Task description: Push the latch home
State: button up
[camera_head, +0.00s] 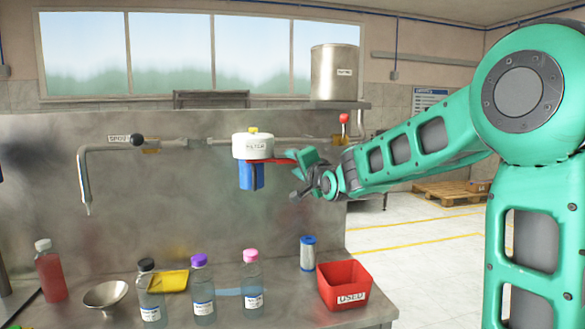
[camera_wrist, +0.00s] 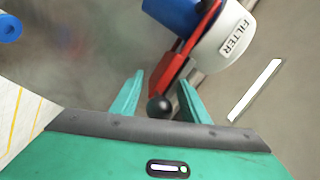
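The latch looks to be the red lever (camera_head: 283,161) on the filter housing (camera_head: 253,147), which has a white head and a blue bowl (camera_head: 251,177). The lever points right, toward my gripper (camera_head: 299,164). In the wrist view the red lever (camera_wrist: 176,65) runs from beside the white housing (camera_wrist: 222,45) down to a black ball knob (camera_wrist: 160,107). My gripper (camera_wrist: 160,80) is open, with one teal finger on each side of the lever's knob end. Gaps show beside the knob; I cannot tell whether either finger touches the lever.
Pipes run along the back panel beside the housing, with a red-handled valve (camera_head: 344,119) to the right. Below, the bench holds several bottles, a yellow item (camera_head: 168,281), a metal funnel (camera_head: 105,295), a spare cartridge (camera_head: 307,253) and a red USED bin (camera_head: 342,286).

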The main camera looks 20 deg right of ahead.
jog(key=shift+s+d, duration=0.1)
jog(key=s, duration=1)
jog(key=shift+s+d, duration=0.2)
jog(key=shift+d, duration=0.1)
jog(key=shift+f, duration=0.1)
jog(key=s+d+f+n+g+h, duration=0.2)
jog(key=s+d+f+g, duration=0.35)
jog(key=s+f, duration=0.35)
jog(key=s+d+f+n+g+h, duration=0.1)
jog(key=s+d+f+g, duration=0.3)
jog(key=s+d+f, duration=0.5)
jog(key=s+a+f+n+g+y, duration=0.1)
jog(key=s+f+g, duration=0.3)
jog(key=s, duration=0.8)
jog(key=s+a+f+n+g+y, duration=0.1)
jog(key=s+f+g, duration=0.3)
jog(key=s, duration=0.7)
jog(key=shift+s+a+f+n+g, duration=0.2)
jog(key=shift+s+f+n+g, duration=0.1)
jog(key=shift+s+n+g, duration=0.1)
